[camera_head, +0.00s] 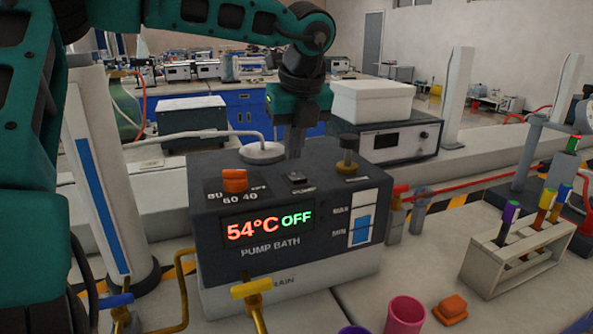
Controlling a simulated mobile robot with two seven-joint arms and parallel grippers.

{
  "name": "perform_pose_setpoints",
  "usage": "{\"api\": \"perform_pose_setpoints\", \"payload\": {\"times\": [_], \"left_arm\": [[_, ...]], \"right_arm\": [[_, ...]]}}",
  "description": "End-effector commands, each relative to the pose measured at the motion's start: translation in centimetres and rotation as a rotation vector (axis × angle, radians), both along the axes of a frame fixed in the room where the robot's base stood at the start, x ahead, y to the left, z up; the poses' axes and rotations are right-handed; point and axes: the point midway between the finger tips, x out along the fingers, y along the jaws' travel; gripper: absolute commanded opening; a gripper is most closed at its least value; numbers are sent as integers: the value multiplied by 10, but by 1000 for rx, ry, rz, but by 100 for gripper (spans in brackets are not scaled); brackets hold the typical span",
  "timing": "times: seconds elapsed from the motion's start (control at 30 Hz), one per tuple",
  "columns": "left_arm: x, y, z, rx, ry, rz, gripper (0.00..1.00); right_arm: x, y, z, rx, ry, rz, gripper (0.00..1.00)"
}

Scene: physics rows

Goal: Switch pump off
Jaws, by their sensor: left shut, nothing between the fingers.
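The pump bath (240,254) is a dark grey box with a white base on the bench. Its front display (268,225) reads "54°C" in red and "OFF" in green. On its top are an orange knob (235,180) at the left and a small dark switch (298,179) near the middle. My left gripper (295,155) is shut and empty, pointing down just above and behind that switch. I cannot tell whether the fingertips touch it. My right gripper is not in view.
Yellow valve handles (252,288) are in front of the bath. A rack (520,255) with capped tubes, a pink cup (405,315) and an orange piece (450,308) lie to the right.

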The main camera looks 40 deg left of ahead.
Motion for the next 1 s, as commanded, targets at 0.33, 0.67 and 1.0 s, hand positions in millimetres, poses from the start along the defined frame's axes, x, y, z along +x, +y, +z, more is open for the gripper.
{"api": "perform_pose_setpoints", "payload": {"times": [0.33,0.67,1.0], "left_arm": [[0,0,27,1,0,0,0],[0,0,46,2,1,2,0],[0,0,46,1,2,1,0]], "right_arm": [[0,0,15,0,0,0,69],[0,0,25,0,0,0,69],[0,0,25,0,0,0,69]]}}
